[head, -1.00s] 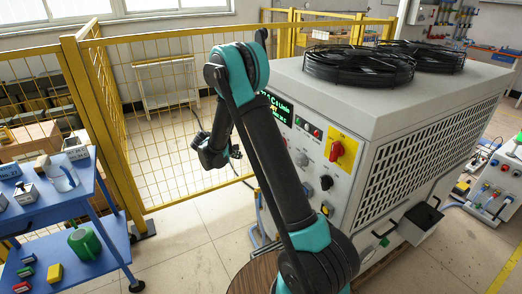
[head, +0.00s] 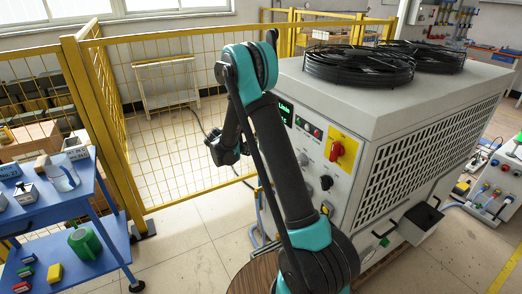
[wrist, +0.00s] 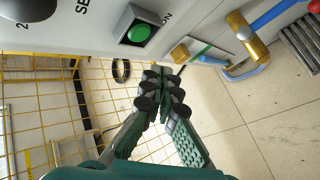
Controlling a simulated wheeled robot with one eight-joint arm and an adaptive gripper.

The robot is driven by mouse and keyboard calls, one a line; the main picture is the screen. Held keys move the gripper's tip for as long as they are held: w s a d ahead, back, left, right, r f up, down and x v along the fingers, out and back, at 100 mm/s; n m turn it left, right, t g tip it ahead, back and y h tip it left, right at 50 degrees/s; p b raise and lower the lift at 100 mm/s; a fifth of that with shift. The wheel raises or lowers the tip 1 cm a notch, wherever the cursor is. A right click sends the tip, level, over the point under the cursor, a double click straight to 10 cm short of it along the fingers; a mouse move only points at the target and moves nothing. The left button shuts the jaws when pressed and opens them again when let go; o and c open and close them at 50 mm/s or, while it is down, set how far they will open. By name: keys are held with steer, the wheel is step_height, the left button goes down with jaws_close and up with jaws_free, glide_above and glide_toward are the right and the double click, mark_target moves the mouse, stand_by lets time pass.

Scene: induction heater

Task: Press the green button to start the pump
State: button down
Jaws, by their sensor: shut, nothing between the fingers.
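The green button (wrist: 139,33) shows in the wrist view, round and in a dark square frame on the pale machine panel (wrist: 100,18). My gripper (wrist: 160,88) is shut and empty, its fingertips below and a little right of the button in that picture. I see no contact, with the fingertips apart from the button. In the head view my gripper end (head: 225,150) is partly hidden by my arm, left of the machine (head: 400,120). I cannot make out this button for sure in the head view.
A black knob (wrist: 40,8) sits left of the button. A yellow mesh fence (head: 165,130) stands behind; a blue cart (head: 60,210) is at left.

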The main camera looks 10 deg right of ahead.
steer(key=shift+w+d, duration=0.25)
steer(key=shift+d, duration=0.55)
steer(key=shift+w+d, duration=0.25)
steer(key=shift+d, duration=0.5)
steer(key=shift+d, duration=0.15)
steer(key=shift+w+d, duration=0.15)
steer(key=shift+d, duration=0.1)
steer(key=shift+w+d, duration=0.15)
steer(key=shift+d, duration=0.35)
stand_by(1.2)
steer(key=shift+a, duration=0.1)
steer(key=shift+s+a, duration=0.3)
steer(key=shift+a, duration=0.45)
steer(key=shift+a, duration=0.15)
steer(key=shift+s+a, duration=0.25)
steer(key=shift+a, duration=0.5)
steer(key=shift+s+a, duration=0.25)
steer(key=shift+a, duration=0.45)
steer(key=shift+s+a, duration=0.25)
steer(key=shift+a, duration=0.5)
